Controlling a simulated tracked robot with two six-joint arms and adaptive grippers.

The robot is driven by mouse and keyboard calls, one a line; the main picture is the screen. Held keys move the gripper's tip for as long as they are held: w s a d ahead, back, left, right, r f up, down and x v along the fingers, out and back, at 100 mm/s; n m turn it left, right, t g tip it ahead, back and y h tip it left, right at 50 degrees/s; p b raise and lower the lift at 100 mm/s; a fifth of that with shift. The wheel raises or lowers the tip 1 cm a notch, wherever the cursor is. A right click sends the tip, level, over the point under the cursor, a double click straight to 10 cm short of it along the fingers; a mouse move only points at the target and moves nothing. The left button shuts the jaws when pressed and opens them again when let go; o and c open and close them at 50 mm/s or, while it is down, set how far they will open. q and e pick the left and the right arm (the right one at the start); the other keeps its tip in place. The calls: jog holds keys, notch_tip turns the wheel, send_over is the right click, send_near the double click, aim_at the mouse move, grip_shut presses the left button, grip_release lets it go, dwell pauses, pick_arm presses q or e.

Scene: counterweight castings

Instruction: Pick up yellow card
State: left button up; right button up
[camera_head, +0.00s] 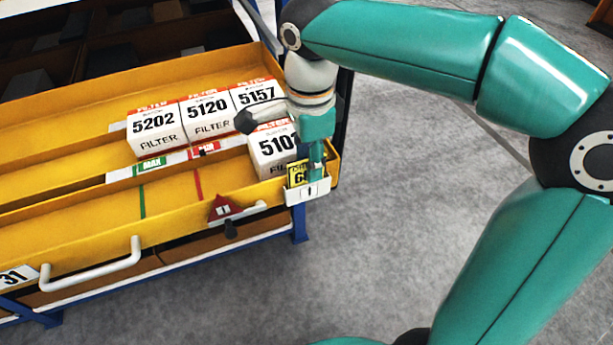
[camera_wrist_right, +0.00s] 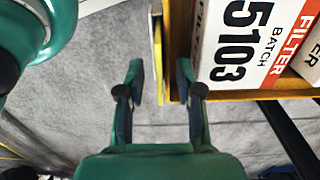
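The yellow card (camera_head: 296,174) with black print stands upright in a white holder (camera_head: 308,192) marked 1, at the front right corner of the yellow drawer. My right gripper (camera_head: 316,172) is right at the card and partly covers its right side in the head view. In the right wrist view the gripper (camera_wrist_right: 159,72) is open, with a finger on each side of a thin yellow edge (camera_wrist_right: 158,65), which looks like the card seen edge-on. I cannot tell whether either finger touches it. My left gripper is not in view.
The drawer (camera_head: 100,215) holds white filter boxes; box 5103 (camera_wrist_right: 235,45) stands right behind the card. A red marker (camera_head: 222,208) and a white handle (camera_head: 95,278) are on the drawer front. The grey floor (camera_head: 400,230) to the right is clear.

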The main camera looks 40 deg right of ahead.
grip_shut()
dwell(0.3)
jog(key=shift+r, duration=0.1)
notch_tip(320, 180, up, 20)
jog(key=p, duration=0.4)
